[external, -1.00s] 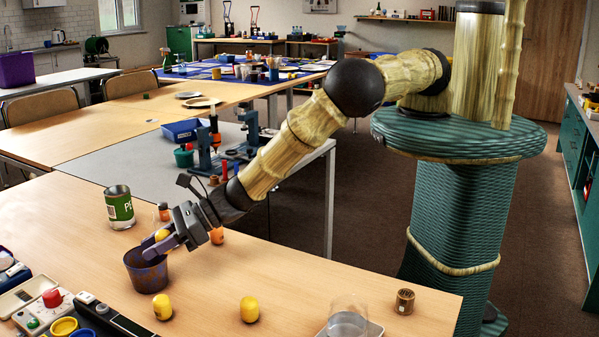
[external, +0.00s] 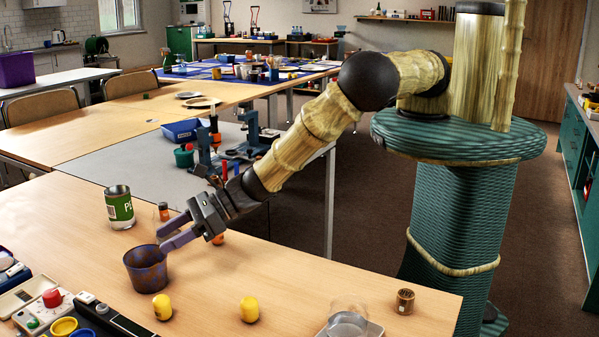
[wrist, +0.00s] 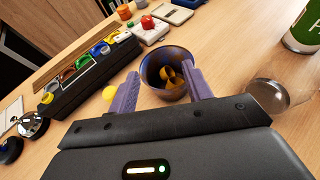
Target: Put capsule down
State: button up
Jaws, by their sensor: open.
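My gripper (external: 164,240) is open, with its purple fingers just above and beside the rim of a purple-brown cup (external: 146,275). The cup stands upright on the table and shows between the fingers in the wrist view (wrist: 150,87). Inside it lies something yellow-orange, seemingly the capsule (wrist: 172,77); its outline is unclear. The external view hides the cup's inside. Two other yellow capsules stand on the table, one close to the cup (external: 162,307) and one further right (external: 249,309).
A green can (external: 119,207) stands behind the cup. An orange item (external: 218,239) is partly hidden by my gripper. A brown spool-like piece (external: 404,301) and a clear container (external: 347,322) are at the right. Devices with yellow rings (external: 64,326) fill the front left.

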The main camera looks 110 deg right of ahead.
jog(key=v, duration=0.8)
jog(key=shift+b, duration=0.45)
jog(key=shift+s+d, duration=0.1)
jog(key=s+d+r+m+g+h, duration=0.25)
jog(key=s+d+m, duration=0.2)
jog(key=m, duration=0.55)
jog(key=s+d+r+m+g+h, duration=0.1)
jog(key=s+d+r+m+g, duration=0.15)
jog(key=d+m, duration=0.55)
jog(key=s+r+m+g+y, duration=0.1)
jog(key=s+r+m+g, duration=0.2)
jog(key=s+r+m, duration=0.3)
jog(key=s+r+m+g+y, duration=0.1)
jog(key=s+r+m+g, duration=0.1)
jog(key=s+r+m, duration=0.5)
jog(key=s+m, duration=0.6)
jog(key=shift+s+g, duration=0.25)
jog(key=shift+g, duration=0.15)
jog(key=shift+f, duration=0.15)
